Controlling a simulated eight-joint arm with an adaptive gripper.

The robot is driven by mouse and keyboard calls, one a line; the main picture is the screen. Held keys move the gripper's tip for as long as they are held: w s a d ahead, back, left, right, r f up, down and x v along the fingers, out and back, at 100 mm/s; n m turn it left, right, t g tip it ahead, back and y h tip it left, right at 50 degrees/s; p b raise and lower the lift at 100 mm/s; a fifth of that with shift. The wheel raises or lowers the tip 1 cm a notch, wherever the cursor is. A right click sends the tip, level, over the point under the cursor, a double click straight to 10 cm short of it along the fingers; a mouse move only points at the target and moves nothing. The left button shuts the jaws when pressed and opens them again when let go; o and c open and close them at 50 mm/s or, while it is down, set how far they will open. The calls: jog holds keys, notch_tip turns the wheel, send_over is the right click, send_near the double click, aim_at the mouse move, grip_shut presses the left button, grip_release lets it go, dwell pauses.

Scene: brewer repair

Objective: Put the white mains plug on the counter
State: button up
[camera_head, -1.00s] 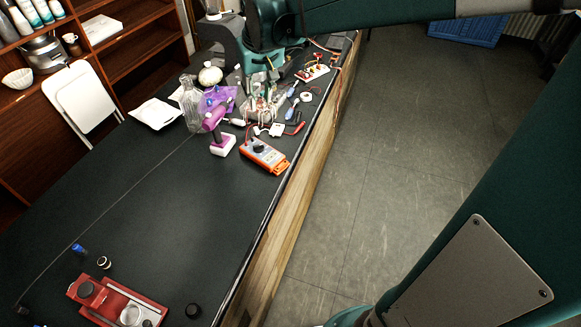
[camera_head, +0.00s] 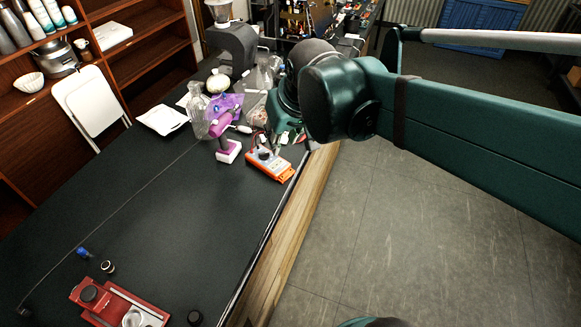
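The dark counter (camera_head: 150,225) runs from the lower left to the back of the view. I cannot make out the white mains plug with certainty. My arm's wrist covers the part of the cluttered area where a small white block lay among cables earlier. My gripper is hidden behind my own wrist and forearm, over the counter's right edge near the multimeter. I cannot see its fingers or whether it holds anything.
An orange multimeter (camera_head: 269,164), a purple and white tool (camera_head: 226,143), a clear bottle (camera_head: 197,112) and a dark grinder (camera_head: 232,48) stand around my wrist. The counter's middle is clear.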

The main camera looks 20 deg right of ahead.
jog(key=s+f+t, duration=0.1)
jog(key=s+f, duration=0.3)
jog(key=s, duration=0.6)
jog(key=shift+a+t, duration=0.3)
jog(key=shift+a, duration=0.1)
